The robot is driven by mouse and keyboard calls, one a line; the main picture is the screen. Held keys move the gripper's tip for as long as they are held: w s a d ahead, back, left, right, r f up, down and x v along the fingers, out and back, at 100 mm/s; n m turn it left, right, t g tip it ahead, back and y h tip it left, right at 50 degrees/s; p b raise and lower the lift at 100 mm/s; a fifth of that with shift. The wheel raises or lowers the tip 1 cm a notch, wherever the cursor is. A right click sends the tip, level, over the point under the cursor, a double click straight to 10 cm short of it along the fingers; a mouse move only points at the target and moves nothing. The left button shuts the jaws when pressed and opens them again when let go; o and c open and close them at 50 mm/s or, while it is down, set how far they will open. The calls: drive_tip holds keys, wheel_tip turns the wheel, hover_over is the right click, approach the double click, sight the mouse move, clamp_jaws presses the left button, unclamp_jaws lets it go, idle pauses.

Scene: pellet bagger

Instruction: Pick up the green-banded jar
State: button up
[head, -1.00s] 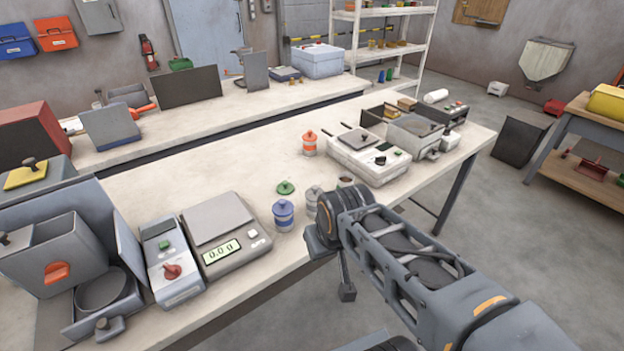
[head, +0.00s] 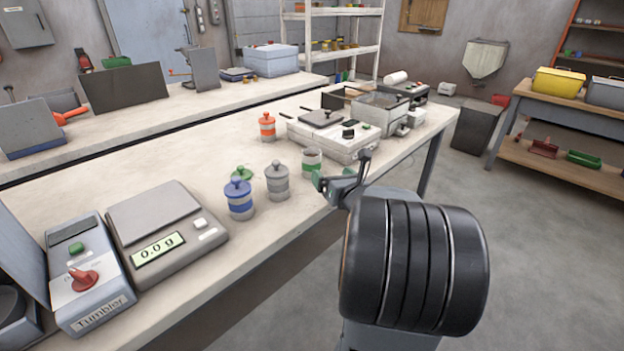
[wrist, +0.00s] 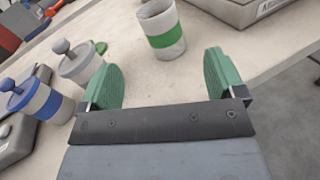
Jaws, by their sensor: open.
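The green-banded jar (head: 311,163) is a pale grey cup with a green band, standing upright near the table's front edge. My gripper (head: 342,173) is open and empty, to the right of the jar in the head view. Its green-padded fingers show spread apart in the wrist view (wrist: 162,78).
A grey-banded lidded jar (head: 277,184) stands left of the green-banded one, then a blue-banded jar (head: 240,200) with a green lid (head: 242,173) behind it. An orange-banded jar (head: 267,128) stands farther back. A sealer-like device (head: 335,140) lies behind; a scale (head: 165,235) stands left.

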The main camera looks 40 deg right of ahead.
sight(317, 161)
drive_tip(key=shift+s+d+f+n+t+y, duration=0.15)
drive_tip(key=shift+d+f+n+t+y, duration=0.25)
drive_tip(key=shift+n, duration=0.3)
drive_tip(key=shift+a+n, duration=0.1)
drive_tip(key=shift+n, duration=0.2)
drive_tip(key=w, duration=0.5)
drive_tip(key=w+d, duration=0.1)
drive_tip(key=w, duration=0.1)
drive_tip(key=shift+w, duration=0.3)
drive_tip(key=shift+w+d+f+p, duration=0.1)
drive_tip(key=shift+w+d+p, duration=0.1)
drive_tip(key=shift+w, duration=1.25)
drive_tip(key=shift+w+d+f+p, duration=0.1)
drive_tip(key=shift+w+p, duration=0.05)
drive_tip(key=shift+w, duration=1.3)
drive_tip(key=shift+r, duration=0.15)
drive_tip(key=c, duration=1.3)
